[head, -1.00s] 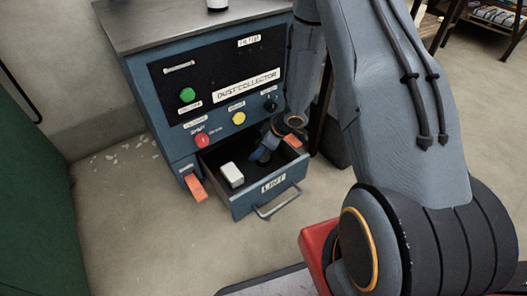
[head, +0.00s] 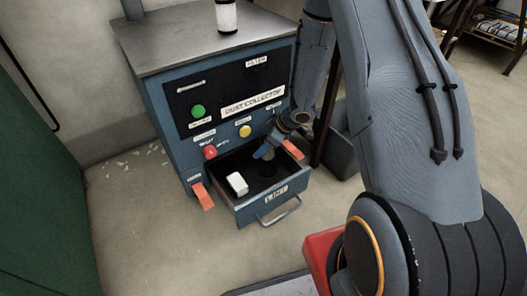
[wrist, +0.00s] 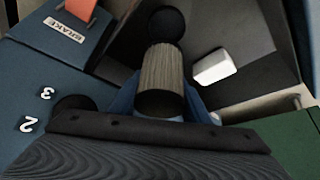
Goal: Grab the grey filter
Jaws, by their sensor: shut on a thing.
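The grey filter (wrist: 162,72) is a pleated cylinder with black ends. In the wrist view it stands out between the blue fingers of my gripper (wrist: 158,98), which is shut on it. In the head view my gripper (head: 264,153) is at the open drawer (head: 274,207) of the dust collector, towards its back right. The filter is mostly dark and hard to make out there, just below the fingers.
A white block (head: 237,184) lies in the drawer, left of my gripper; it also shows in the wrist view (wrist: 214,67). A pale filter with a black end (head: 227,16) stands on the cabinet top (head: 180,38). Orange levers (head: 203,196) flank the drawer.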

